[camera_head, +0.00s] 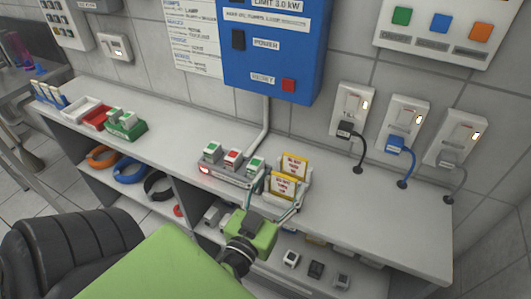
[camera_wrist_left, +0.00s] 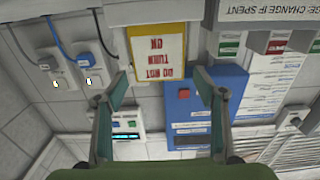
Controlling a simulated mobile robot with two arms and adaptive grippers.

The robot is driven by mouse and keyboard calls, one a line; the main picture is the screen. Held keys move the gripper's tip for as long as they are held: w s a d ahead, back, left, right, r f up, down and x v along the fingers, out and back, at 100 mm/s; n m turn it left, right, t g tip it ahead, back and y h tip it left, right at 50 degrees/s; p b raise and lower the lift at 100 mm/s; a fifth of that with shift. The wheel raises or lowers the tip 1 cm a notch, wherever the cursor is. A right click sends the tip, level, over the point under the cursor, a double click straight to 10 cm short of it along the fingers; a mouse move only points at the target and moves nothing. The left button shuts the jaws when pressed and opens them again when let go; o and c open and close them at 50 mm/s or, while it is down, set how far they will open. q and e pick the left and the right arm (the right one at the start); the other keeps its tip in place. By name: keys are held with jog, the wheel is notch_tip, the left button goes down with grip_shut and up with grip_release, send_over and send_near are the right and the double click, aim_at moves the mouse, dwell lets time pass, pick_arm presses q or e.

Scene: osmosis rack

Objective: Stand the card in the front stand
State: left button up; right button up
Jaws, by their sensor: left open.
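Two yellow-edged cards reading "DO NOT TURN ON" show on the bench. The nearer card (camera_head: 283,185) is upright at the front grey stand, whose base is partly hidden. The farther card (camera_head: 295,163) stands just behind it. My left gripper (camera_head: 275,197) is open, with its fingers on either side of the nearer card. In the left wrist view, a card (camera_wrist_left: 158,50) appears upside down between and beyond the open fingertips (camera_wrist_left: 161,82), with a clear gap on each side. The grey stand edge (camera_wrist_left: 152,12) is at its foot. My right gripper is not in view.
Three sockets with plugs and cables (camera_head: 400,130) are on the wall at right. The blue box (camera_head: 265,65) hangs behind. The bench's right end (camera_head: 400,230) is clear.

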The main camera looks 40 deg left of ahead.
pick_arm(q)
jog(key=b+v, duration=0.3)
jog(key=v, duration=0.6)
jog(key=shift+s, duration=0.2)
jog(key=s+d+f+m+g+h, duration=0.2)
jog(key=f+g, duration=0.2)
jog(key=f, duration=1.5)
jog(key=s+d+f+m+g+h, duration=0.1)
jog(key=s+d+f+g, duration=0.2)
jog(key=f, duration=1.6)
jog(key=s+a+f+m+g, duration=0.1)
jog(key=s+f+g, duration=0.3)
jog(key=s+f, duration=0.6)
jog(key=s+a+f+m+g+h, duration=0.1)
jog(key=s+f+g, duration=0.4)
jog(key=s+f, duration=0.5)
notch_tip(320, 180, down, 6)
jog(key=shift+s+a+r, duration=0.2)
jog(key=shift+a+r, duration=0.05)
jog(key=shift+a, duration=0.3)
